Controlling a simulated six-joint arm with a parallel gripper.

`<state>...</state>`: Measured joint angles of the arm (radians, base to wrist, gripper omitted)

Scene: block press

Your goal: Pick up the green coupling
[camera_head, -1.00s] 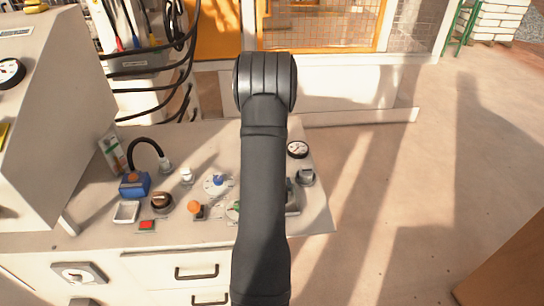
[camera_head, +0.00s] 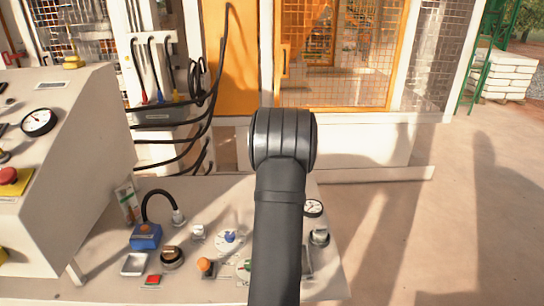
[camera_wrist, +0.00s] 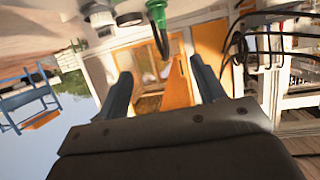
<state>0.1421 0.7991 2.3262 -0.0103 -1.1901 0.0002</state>
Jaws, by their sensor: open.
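A bright green part (camera_wrist: 157,12), which looks like the green coupling, shows at the top edge of the wrist view. A dark, narrow piece extends below it. My gripper (camera_wrist: 160,68) is open, its two blue-grey fingers apart with nothing between them. The green part lies above the fingertips in that picture, apart from them; how far off it is I cannot tell. In the head view my dark arm hides the gripper, and I cannot make out the green coupling there.
A sloped control cabinet (camera_head: 65,150) stands left in the head view. Black hoses (camera_head: 195,110) hang behind. Open floor (camera_head: 420,240) lies to the right.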

